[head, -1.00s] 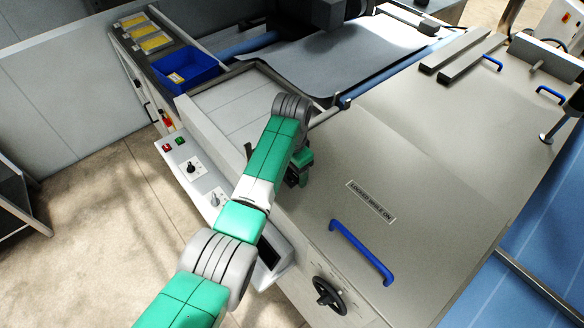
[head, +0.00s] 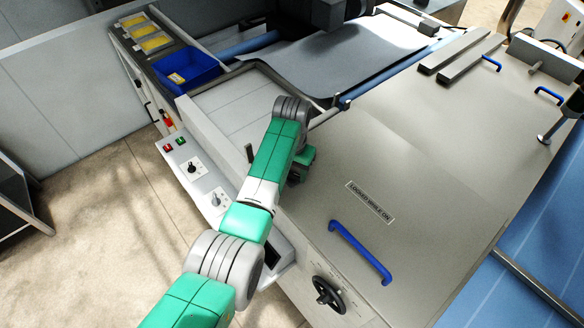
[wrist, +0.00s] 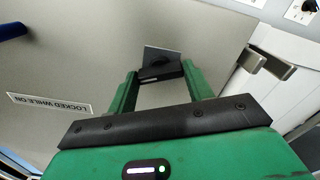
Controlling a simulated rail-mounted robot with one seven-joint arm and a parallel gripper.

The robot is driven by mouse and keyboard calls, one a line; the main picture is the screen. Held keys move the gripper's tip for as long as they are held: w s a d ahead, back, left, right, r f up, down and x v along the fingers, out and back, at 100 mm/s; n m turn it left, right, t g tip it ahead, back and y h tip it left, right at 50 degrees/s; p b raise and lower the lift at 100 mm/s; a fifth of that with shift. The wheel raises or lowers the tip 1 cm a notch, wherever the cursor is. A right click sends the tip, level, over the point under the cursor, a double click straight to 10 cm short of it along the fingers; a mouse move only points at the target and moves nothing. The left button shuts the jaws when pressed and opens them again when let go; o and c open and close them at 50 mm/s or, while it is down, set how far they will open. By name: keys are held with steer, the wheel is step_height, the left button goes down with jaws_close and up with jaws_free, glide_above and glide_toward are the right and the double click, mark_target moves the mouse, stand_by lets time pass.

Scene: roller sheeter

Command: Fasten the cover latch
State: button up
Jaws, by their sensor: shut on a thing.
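The grey cover (head: 430,185) lies down over the machine, with a "LOCKED WHILE ON" label (head: 369,202) and a blue handle (head: 362,252). A metal bracket (wrist: 268,62) stands to the right, apart from the fingers. In the head view my arm hides the latch and most of my gripper (head: 302,163).
A control panel (head: 197,172) with buttons and knobs runs along the machine's front. A black handwheel (head: 328,295) is at lower right. A blue bin (head: 186,70) stands at the back left. A dark lever (head: 249,153) stands close to my arm.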

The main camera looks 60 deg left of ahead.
mark_target(293, 173)
steer(key=n, duration=0.6)
steer(key=shift+r, duration=0.1)
steer(key=n, duration=0.7)
stand_by(0.6)
steer(key=o, duration=1)
step_height(293, 173, up, 8)
steer(key=shift+f+b, duration=0.1)
steer(key=shift+b, duration=0.35)
steer(key=shift+w, duration=0.1)
